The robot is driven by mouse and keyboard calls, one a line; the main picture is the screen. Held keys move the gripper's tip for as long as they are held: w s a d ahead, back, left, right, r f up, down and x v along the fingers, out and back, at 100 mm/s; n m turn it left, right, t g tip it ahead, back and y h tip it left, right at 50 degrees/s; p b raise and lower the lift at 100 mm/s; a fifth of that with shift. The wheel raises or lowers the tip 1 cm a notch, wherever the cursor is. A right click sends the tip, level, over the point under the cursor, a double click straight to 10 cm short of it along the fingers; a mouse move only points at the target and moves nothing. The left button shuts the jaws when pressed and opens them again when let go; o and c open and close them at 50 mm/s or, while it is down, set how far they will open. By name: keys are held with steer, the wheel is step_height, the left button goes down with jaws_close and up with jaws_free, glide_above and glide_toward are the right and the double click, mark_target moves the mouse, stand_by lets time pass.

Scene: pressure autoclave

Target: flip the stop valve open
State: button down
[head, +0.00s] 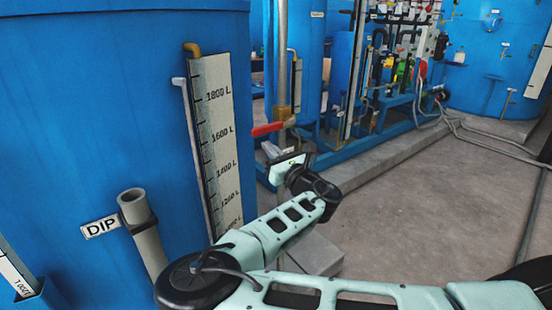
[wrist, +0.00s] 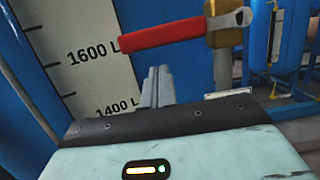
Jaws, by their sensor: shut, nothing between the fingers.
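My gripper (head: 270,150) is just below the lever in the head view. In the wrist view my gripper (wrist: 157,86) has its grey fingers together and empty, below the red grip. I cannot tell if they touch it.
A blue tank (head: 90,110) with a white litre scale (head: 216,140) stands at the left. A grey pipe (head: 143,235) by the DIP label sticks up from it. Blue-framed piping (head: 390,80) stands behind. Concrete floor (head: 430,200) is open at the right, with hoses (head: 480,135).

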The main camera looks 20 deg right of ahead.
steer(key=shift+r, duration=0.75)
